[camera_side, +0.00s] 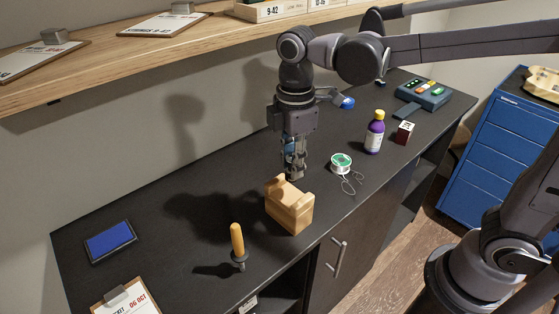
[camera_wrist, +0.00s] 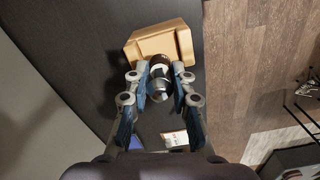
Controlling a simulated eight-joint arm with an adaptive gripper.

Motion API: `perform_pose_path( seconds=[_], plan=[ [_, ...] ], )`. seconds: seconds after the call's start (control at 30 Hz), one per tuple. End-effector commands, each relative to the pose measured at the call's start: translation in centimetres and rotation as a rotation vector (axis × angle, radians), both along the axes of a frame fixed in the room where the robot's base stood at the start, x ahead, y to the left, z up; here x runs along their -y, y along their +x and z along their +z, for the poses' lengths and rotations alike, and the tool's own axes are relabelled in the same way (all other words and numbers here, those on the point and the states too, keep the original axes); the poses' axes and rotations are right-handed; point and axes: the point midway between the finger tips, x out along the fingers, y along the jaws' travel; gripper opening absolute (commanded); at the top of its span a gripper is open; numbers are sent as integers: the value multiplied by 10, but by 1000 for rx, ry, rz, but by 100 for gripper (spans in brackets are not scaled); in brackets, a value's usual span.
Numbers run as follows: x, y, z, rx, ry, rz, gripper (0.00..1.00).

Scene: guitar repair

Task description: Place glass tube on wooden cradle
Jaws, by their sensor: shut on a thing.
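The wooden cradle (camera_side: 289,208) is a light block with raised ends, standing on the dark bench near its front edge. It also shows at the top of the wrist view (camera_wrist: 150,47). My gripper (camera_side: 293,165) points down just behind and above the cradle in the side view. In the wrist view my gripper (camera_wrist: 160,82) is shut on a short, shiny, dark and silvery round piece, seen nearly end on, which I take to be the glass tube (camera_wrist: 158,88). The fingers hide much of it. I cannot tell whether it touches the cradle.
A solder spool (camera_side: 341,162) with loose wire, a purple bottle (camera_side: 375,133) and a small red-and-white box (camera_side: 403,133) stand right of the cradle. An orange-handled tool (camera_side: 237,240) stands left of it. A blue pad (camera_side: 110,241) lies far left. A shelf (camera_side: 130,55) overhangs behind.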

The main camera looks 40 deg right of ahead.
Motion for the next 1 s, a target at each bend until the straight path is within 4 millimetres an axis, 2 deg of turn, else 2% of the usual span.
perform_pose_path(
  seconds=[0.17, 0.43, 0.9, 0.93, 1.0],
  plan=[
    [-6, 1, -8, 0, 0, -1, 6],
    [-5, 1, -39, 0, 0, -1, 6],
    [-5, 1, -46, 0, 0, -1, 6],
    [-5, 1, -46, 0, 0, -1, 26],
    [-5, 1, -46, 0, 0, -1, 46]
  ],
)
